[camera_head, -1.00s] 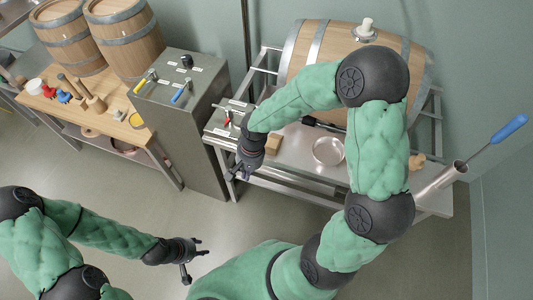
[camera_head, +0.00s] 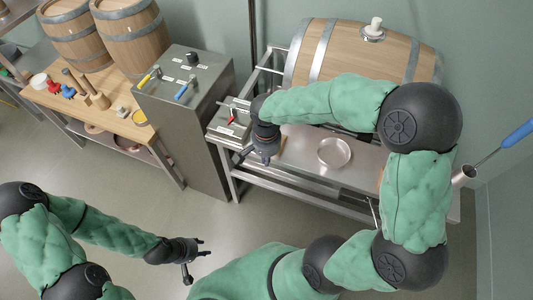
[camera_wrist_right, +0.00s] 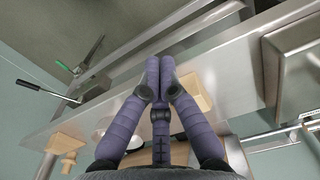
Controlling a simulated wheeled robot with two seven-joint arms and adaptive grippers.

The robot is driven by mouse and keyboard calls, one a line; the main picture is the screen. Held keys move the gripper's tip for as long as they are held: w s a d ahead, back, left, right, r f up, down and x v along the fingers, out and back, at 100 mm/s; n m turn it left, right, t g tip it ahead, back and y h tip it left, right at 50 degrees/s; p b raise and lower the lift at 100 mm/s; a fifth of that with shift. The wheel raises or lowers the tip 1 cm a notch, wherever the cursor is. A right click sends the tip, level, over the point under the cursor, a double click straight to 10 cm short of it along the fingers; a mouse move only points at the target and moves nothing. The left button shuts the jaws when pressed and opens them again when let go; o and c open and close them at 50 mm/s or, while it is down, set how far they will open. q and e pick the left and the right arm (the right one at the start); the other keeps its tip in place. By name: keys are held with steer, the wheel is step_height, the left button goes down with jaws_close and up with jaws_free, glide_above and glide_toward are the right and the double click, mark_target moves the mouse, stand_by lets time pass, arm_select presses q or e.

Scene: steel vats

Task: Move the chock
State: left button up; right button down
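The chock seems to be the pale wooden block (camera_wrist_right: 198,88) on the steel stand in the right wrist view. It lies beside and partly behind the finger on the right of that picture. In the head view only a sliver of it shows beside my right gripper (camera_head: 265,158), which hangs low over the front left of the stand. The right gripper's purple fingertips (camera_wrist_right: 160,65) are close together with nothing visible between them. I cannot tell if a finger touches the block. My left gripper (camera_head: 198,260) is open and empty above the floor.
A barrel (camera_head: 345,55) rests on the steel stand (camera_head: 300,175), with a round metal pan (camera_head: 334,152) in front. A steel cabinet (camera_head: 185,110) stands to the left, then a wooden bench (camera_head: 100,120) with small tools. Another wooden piece (camera_wrist_right: 65,143) lies further along the stand.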

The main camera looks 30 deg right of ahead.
mark_target(282, 128)
steer(key=w+d+f+b, duration=0.2)
steer(key=d+f, duration=0.1)
steer(key=shift+w+f, duration=0.3)
stand_by(0.3)
steer(key=w+d, duration=0.2)
steer(key=d, duration=0.1)
steer(key=w+d+p, duration=0.1)
steer(key=w+d, duration=0.2)
steer(key=w+d+p, duration=0.1)
steer(key=w+d, duration=0.1)
steer(key=d, duration=0.1)
steer(key=shift+w, duration=0.3)
